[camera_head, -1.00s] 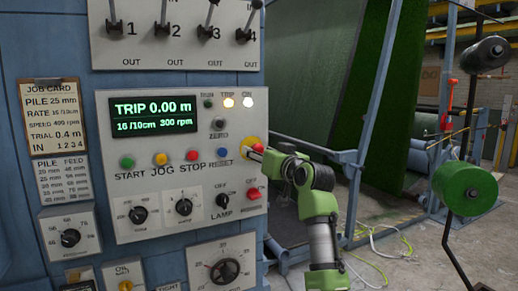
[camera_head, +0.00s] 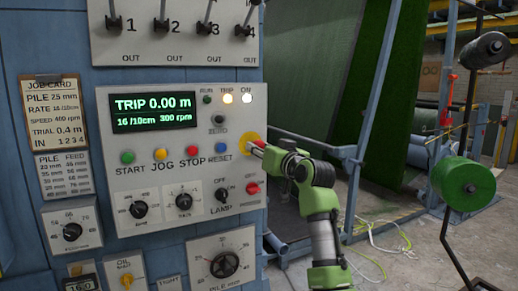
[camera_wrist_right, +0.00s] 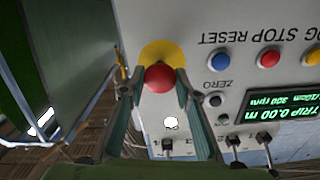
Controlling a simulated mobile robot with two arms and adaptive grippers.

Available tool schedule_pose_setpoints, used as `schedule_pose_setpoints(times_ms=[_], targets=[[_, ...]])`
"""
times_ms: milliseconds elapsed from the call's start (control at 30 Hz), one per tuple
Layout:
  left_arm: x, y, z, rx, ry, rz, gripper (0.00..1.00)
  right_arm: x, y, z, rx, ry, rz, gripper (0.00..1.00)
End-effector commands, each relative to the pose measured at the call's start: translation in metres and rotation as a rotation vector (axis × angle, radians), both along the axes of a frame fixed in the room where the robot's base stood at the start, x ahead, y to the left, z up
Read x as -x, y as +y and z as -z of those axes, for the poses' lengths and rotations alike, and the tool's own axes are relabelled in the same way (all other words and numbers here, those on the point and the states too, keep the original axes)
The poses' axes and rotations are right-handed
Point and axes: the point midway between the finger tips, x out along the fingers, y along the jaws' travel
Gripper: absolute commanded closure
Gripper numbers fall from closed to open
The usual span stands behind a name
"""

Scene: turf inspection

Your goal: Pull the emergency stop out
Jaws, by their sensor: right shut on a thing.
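The emergency stop is a red mushroom button (camera_wrist_right: 159,78) on a yellow disc (camera_wrist_right: 163,50), at the right edge of the grey control panel. In the wrist view my right gripper (camera_wrist_right: 158,90) has one finger on each side of the red head, shut on it. In the head view my right gripper (camera_head: 262,150) reaches the yellow disc (camera_head: 249,138) from the right and mostly hides the red head. I cannot tell whether the button is in or out. My left gripper is not in view.
The panel display (camera_head: 155,112) reads TRIP 0.00 m, and the TRIP lamp (camera_head: 228,98) and ON lamp (camera_head: 247,98) glow. The blue RESET button (camera_head: 220,146) and red STOP button (camera_head: 193,149) sit left of the stop. A blue frame (camera_head: 355,170) stands behind my arm.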

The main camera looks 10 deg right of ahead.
Motion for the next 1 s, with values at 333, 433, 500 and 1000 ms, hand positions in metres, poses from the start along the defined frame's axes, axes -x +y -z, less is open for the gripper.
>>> schedule_pose_setpoints(times_ms=[333,433,500,1000], targets=[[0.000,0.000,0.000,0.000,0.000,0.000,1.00,0.000,0.000,0.001,0.000,0.003,-0.001,0.53],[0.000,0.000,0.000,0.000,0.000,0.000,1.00,0.000,0.000,0.000,-0.001,0.002,-0.001,0.53],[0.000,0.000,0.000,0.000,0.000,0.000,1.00,0.000,0.000,0.000,-0.001,0.002,-0.001,0.53],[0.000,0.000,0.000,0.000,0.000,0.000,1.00,0.048,-0.010,0.000,0.002,-0.001,0.001,0.53]])
